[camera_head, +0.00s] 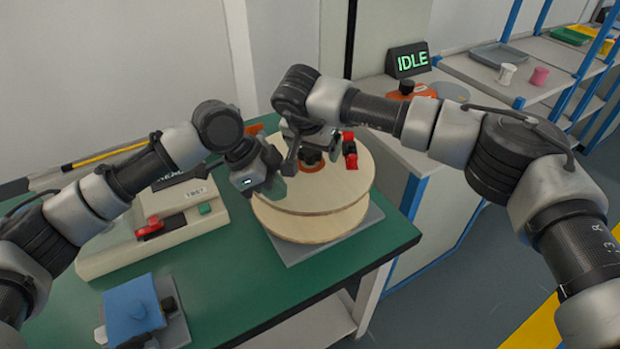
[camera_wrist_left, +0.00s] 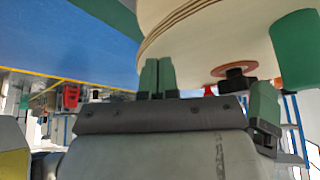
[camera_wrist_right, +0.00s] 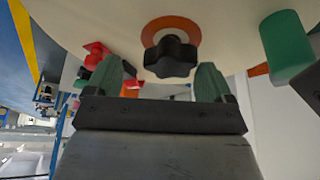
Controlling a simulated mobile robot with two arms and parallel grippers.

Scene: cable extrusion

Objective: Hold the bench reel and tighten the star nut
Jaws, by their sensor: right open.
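The bench reel (camera_head: 330,222), with pale wooden flanges, lies flat on a grey plate on the green bench. The black star nut (camera_wrist_right: 172,56) sits on an orange disc at the reel's centre; it also shows in the left wrist view (camera_wrist_left: 236,80). My right gripper (camera_wrist_right: 160,82) is open over the reel, its fingers apart with the nut ahead between them, seemingly clear of it. In the left wrist view, my left gripper (camera_wrist_left: 158,76) has its fingers together at the reel's rim. I cannot tell whether they touch it. The right gripper partly hides the nut in the head view.
A beige test box (camera_head: 110,255) with a red lever stands left of the reel. A blue block (camera_head: 133,308) sits in front on the bench. An IDLE sign (camera_head: 408,60) stands on a cabinet behind.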

